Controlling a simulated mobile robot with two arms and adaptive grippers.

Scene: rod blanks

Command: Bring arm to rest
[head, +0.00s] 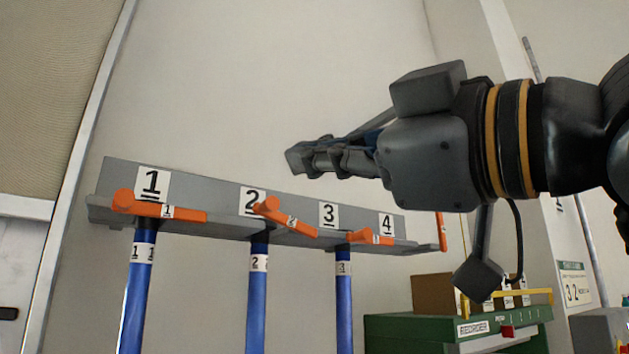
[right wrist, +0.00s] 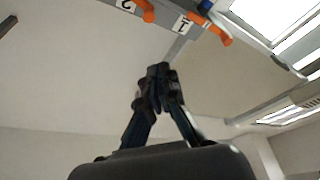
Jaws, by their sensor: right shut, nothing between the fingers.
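My right arm comes in from the right in the head view. Its gripper (head: 300,158) is shut and empty, held in the air above and in front of the grey rack (head: 125,175). In the right wrist view the closed fingers (right wrist: 158,85) show with nothing between them. My left gripper is not in view.
The rack has numbered plates 1 to 4 and orange levers, such as lever 1 (head: 160,208) and lever 2 (head: 285,217). Blue rods (head: 135,300) hang below it. A green box (head: 405,330) marked RECORDER and a brown carton (head: 433,293) stand at lower right.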

